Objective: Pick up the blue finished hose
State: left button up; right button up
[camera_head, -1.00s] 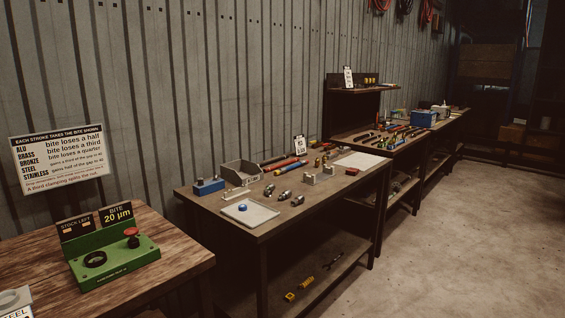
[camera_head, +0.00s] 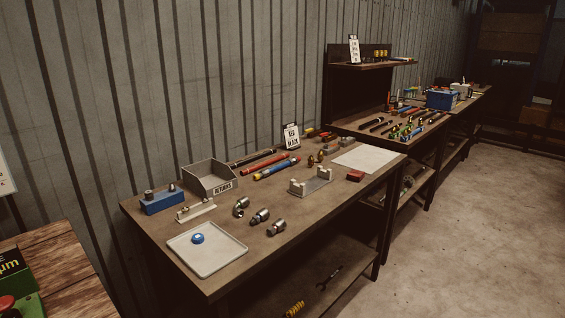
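A blue hose (camera_head: 276,169) with yellowish and reddish parts at its ends lies on the near workbench (camera_head: 161,232), towards its back edge. A red hose (camera_head: 270,164) lies just behind it, and a dark hose (camera_head: 252,157) with reddish ends lies behind that. A small sign (camera_head: 292,136) stands behind the hoses; its lettering is too small to read surely. Neither of my grippers shows in the head view.
A grey returns bin (camera_head: 209,179), a blue block (camera_head: 161,200), a white tray (camera_head: 207,252) with a blue cap and several metal fittings (camera_head: 260,217) are on the same bench. A wooden table (camera_head: 62,262) stands at lower left. Open floor (camera_head: 470,240) lies to the right.

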aim_at(264, 173)
jog(key=i, duration=0.15)
jog(key=i+l, duration=0.2)
jog(key=l, duration=0.35)
jog(key=i+l+u, duration=0.1)
jog(key=l, duration=0.45)
jog(key=i+l, duration=0.3)
jog(key=l, duration=0.25)
jog(key=i+l+u, duration=0.1)
jog(key=l, duration=0.45)
jog(key=i+l+u, duration=0.1)
jog(key=i+l, duration=0.2)
jog(key=l, duration=0.3)
jog(key=i+l, duration=0.15)
jog(key=l, duration=0.4)
jog(key=i+l+u, duration=0.1)
jog(key=l, duration=0.5)
jog(key=i+l, duration=0.15)
jog(key=l, duration=0.45)
